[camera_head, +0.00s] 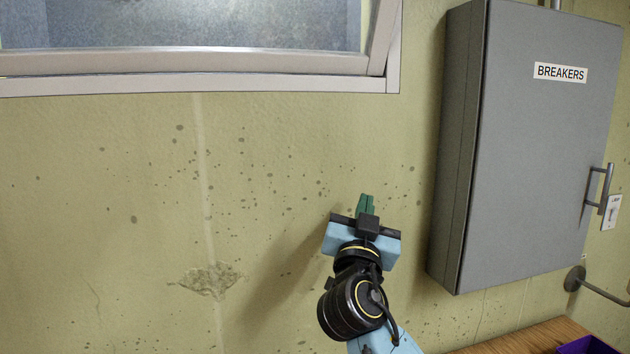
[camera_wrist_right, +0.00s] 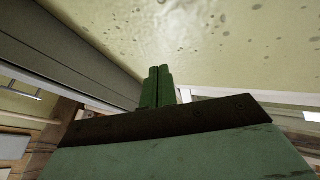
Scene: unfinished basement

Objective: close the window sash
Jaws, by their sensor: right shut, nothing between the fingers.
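The window sash (camera_head: 200,62) is at the upper left of the head view, with a pale bottom rail and frosted glass (camera_head: 200,25). It sits inside the pale window frame (camera_head: 200,86). Its right edge slants against the frame; its top is out of view, so I cannot tell how far it stands open. My right gripper (camera_head: 366,204) is below and near the frame's lower right corner, apart from it, pointing up. Its green fingers (camera_wrist_right: 158,87) are together and empty. A pale frame part (camera_wrist_right: 285,97) shows at the right of the wrist view. My left gripper is not in view.
A grey breaker box (camera_head: 545,140) with a handle (camera_head: 600,190) stands out from the wall right of my right gripper. A wooden surface (camera_head: 525,338) with a purple object (camera_head: 588,346) is at the lower right. The stained wall (camera_head: 110,200) below the window is clear.

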